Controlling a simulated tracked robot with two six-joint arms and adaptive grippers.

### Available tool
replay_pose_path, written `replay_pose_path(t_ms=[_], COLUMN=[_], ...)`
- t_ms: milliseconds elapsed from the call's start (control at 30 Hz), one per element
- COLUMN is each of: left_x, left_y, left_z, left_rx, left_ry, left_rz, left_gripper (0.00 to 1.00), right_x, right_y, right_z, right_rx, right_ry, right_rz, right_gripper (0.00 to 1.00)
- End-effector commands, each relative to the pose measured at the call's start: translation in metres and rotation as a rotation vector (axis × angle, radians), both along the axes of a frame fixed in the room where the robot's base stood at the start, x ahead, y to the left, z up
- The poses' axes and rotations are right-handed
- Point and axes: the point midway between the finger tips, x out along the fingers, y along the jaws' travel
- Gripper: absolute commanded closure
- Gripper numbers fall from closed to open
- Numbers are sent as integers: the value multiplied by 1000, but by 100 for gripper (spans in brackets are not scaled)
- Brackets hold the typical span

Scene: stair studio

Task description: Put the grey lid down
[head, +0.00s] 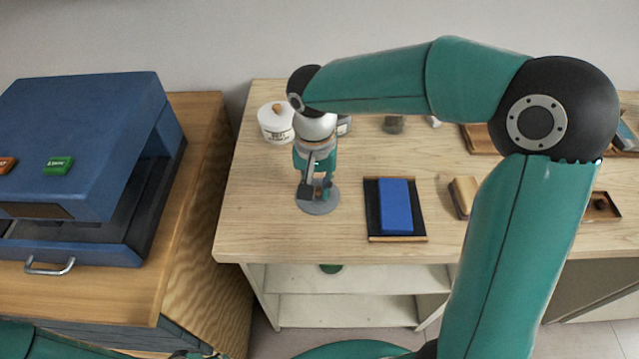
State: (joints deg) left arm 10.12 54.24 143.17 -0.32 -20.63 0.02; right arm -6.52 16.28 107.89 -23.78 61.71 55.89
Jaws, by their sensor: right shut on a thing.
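The grey lid (320,208) is a round, flat disc at the front left part of the light wooden table (270,232). My right gripper (316,191) points down over it and is shut on it, around a small part at its middle. The gripper hides part of the lid's top. The lid is level and at or very near the table top; I cannot tell whether it touches. My left gripper is not in view; only a bit of my left arm shows at the bottom left.
A white jar (275,126) with a wooden knob stands behind the gripper, with another container partly hidden beside it. A blue block (396,204) lies on a dark tray (372,222) to the right. A wooden block (461,196) lies further right. A blue machine (80,110) stands left.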

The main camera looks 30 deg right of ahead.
Motion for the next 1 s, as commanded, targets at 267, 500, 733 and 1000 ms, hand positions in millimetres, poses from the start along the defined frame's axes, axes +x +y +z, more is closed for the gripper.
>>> replay_pose_path(t_ms=[267,500,733,1000], left_x=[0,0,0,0], left_y=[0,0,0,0], left_z=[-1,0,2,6], left_rx=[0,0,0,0], left_ry=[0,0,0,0], left_rz=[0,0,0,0], left_gripper=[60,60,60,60], right_x=[0,0,2,3], right_y=[0,0,0,2], right_z=[-2,0,21,75], right_rx=[0,0,1,1], right_ry=[0,0,-6,-7], right_rz=[0,0,0,0], right_gripper=[55,55,55,55])
